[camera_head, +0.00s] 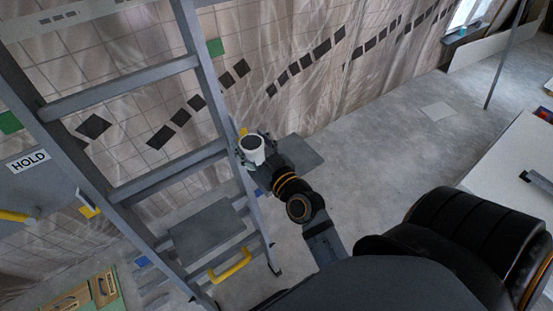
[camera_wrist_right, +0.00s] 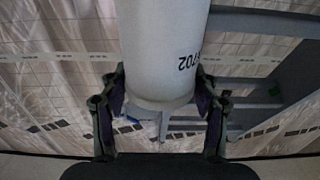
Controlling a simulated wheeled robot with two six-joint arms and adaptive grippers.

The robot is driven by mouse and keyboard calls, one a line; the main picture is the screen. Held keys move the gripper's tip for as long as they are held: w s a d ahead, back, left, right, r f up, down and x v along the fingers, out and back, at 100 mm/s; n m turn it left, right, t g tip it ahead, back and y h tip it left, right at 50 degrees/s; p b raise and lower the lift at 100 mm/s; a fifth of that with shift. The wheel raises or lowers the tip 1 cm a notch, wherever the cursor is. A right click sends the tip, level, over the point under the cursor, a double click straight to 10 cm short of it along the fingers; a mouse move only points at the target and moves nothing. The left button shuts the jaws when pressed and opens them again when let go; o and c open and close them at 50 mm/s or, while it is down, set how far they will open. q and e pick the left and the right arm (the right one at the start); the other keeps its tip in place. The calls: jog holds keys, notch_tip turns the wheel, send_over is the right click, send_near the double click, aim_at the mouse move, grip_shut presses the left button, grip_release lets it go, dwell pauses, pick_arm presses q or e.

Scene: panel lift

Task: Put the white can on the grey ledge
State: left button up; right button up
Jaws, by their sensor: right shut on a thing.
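The white can (camera_head: 252,150) is upright in the head view, beside the right upright of the grey ladder-like frame. My right gripper (camera_head: 249,151) is shut on it. In the right wrist view the can (camera_wrist_right: 163,50) sits between both fingers, with upside-down dark digits on its side. Two flat grey plates show in the head view: one (camera_head: 296,155) just right of the can and one (camera_head: 207,232) lower left, seen through the frame. I cannot tell which is the grey ledge, or whether the can touches either. My left gripper is not in view.
The grey frame (camera_head: 219,115) with rungs stands at the left, close to the can. A panel marked HOLD (camera_head: 30,163) and a yellow handle (camera_head: 230,265) are there too. A tiled wall runs behind. A white table (camera_head: 510,160) is at the right; the floor between is mostly clear.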

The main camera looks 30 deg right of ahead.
jog(key=shift+d+r+p, duration=0.25)
jog(key=shift+d+p, duration=0.1)
jog(key=shift+p, duration=0.9)
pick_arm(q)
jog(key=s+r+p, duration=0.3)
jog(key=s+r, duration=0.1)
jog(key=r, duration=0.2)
pick_arm(e)
jog(key=w+d+f+b, duration=0.1)
jog(key=d+f+b, duration=0.2)
jog(key=d+f, duration=0.1)
jog(key=w+d+f+b, duration=0.2)
jog(key=d+f+b, duration=0.1)
jog(key=d+f, duration=0.1)
jog(key=w+d+f+b, duration=0.2)
jog(key=d+f+b, duration=0.2)
jog(key=f, duration=0.2)
jog(key=shift+d, duration=0.2)
jog(key=shift+r, duration=0.25)
jog(key=shift+f, duration=0.15)
jog(key=o, duration=1.4)
jog(key=shift+c, duration=0.2)
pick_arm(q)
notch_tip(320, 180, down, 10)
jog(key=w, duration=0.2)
